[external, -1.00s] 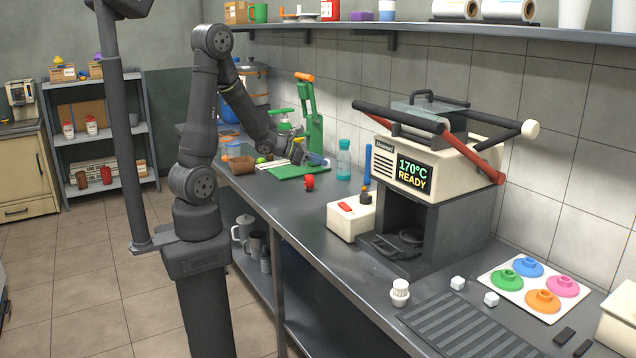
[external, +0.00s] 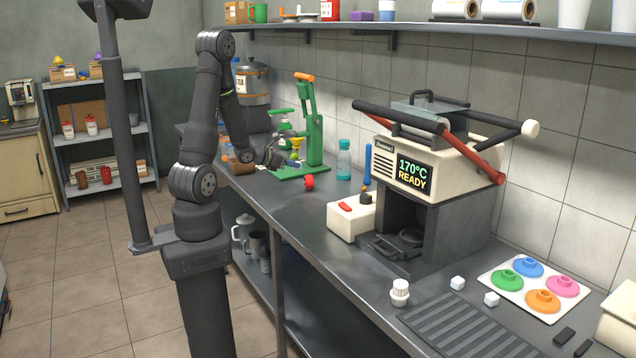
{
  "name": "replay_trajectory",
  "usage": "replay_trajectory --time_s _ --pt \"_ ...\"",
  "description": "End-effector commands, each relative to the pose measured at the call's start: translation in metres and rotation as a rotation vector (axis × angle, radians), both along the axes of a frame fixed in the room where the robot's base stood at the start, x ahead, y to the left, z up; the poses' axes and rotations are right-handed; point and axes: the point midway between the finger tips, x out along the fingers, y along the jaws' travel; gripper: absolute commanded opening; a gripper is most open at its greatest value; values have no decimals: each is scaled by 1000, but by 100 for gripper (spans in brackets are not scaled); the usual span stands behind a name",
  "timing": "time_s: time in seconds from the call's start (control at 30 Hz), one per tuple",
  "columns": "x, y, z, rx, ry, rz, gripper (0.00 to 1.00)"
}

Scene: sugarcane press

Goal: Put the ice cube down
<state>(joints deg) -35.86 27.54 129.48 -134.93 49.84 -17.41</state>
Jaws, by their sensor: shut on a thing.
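My gripper (external: 278,158) is at the far part of the counter, low in front of the green press (external: 313,135) and left of its yellow cup (external: 296,143). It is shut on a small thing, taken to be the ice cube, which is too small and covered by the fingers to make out.
The heated press (external: 430,190) fills the middle right. The counter's front strip (external: 285,208) is clear.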

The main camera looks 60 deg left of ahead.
Motion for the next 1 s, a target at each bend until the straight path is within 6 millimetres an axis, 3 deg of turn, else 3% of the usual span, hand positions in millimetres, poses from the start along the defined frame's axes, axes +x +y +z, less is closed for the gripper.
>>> replay_trajectory --time_s 0.27,0.7,1.0 --pt "0 8 -7 -1 1 3 5" --pt "-4 93 -58 -2 1 4 5" --pt "-5 117 -75 -1 0 0 5"
